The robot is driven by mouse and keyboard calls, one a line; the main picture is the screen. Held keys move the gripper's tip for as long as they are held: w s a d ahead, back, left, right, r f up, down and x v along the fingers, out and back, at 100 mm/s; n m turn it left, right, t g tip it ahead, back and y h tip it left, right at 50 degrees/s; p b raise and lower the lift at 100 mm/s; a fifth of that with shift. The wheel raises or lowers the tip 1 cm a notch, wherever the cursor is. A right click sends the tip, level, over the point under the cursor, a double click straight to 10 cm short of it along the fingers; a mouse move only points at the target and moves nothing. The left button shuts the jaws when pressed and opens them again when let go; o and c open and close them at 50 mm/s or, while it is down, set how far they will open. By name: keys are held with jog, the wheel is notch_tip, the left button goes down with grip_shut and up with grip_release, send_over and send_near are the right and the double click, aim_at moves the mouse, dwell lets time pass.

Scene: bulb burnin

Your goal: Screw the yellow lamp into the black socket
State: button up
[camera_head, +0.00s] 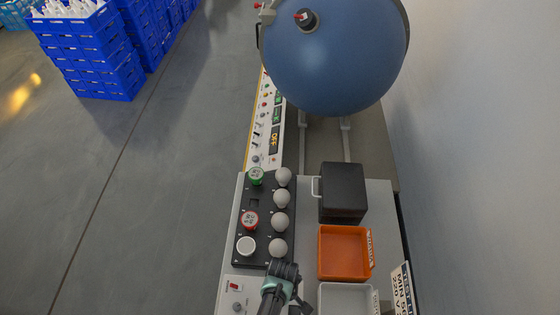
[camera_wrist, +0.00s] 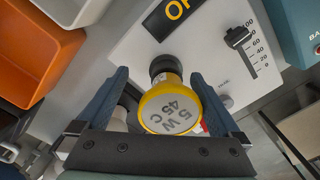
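In the head view my gripper (camera_head: 283,272) is at the near end of the black lamp strip, and the yellow lamp is hidden.
The black strip (camera_head: 266,208) holds several grey bulbs and green, red and white caps. A black box (camera_head: 343,187), an orange bin (camera_head: 322,252) and a grey bin (camera_head: 322,300) stand to its right. The panel has a slider (camera_wrist: 238,38). A blue sphere (camera_head: 335,60) stands beyond.

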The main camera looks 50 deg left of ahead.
jog(key=shift+w+n, duration=0.3)
jog(key=shift+n, duration=0.7)
jog(key=shift+r, duration=0.1)
